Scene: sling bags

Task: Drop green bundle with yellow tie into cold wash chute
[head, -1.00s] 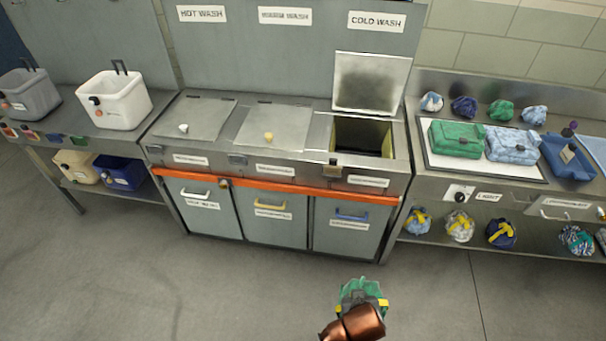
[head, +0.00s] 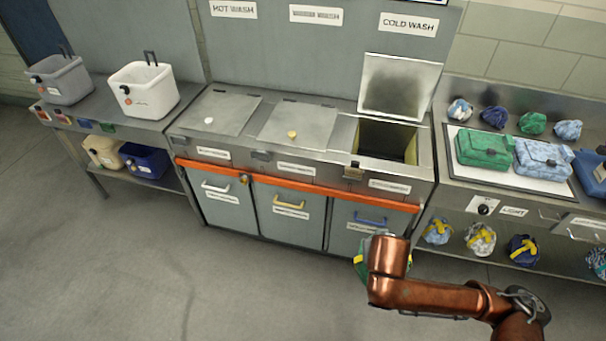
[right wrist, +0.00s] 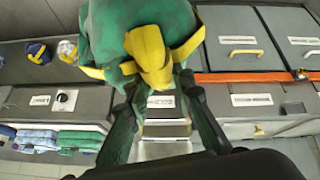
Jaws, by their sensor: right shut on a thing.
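The green bundle with a yellow tie (right wrist: 140,35) fills the top of the right wrist view. My right gripper (right wrist: 160,95) is shut on it, at the yellow tie. In the head view the bundle (head: 360,262) is mostly hidden behind my copper right arm, in front of the cold wash cabinet door. The cold wash chute (head: 388,141) is the right one of three, under the "COLD WASH" sign (head: 409,24). Its lid (head: 400,86) stands raised and the opening is dark inside. The bundle is in front of and below this opening. My left gripper is not in view.
The hot wash lid (head: 220,112) and the middle lid (head: 298,125) are shut. An orange rail (head: 300,184) runs along the front. The right counter holds a green bag (head: 484,150) and several bundles, with more on the shelf below.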

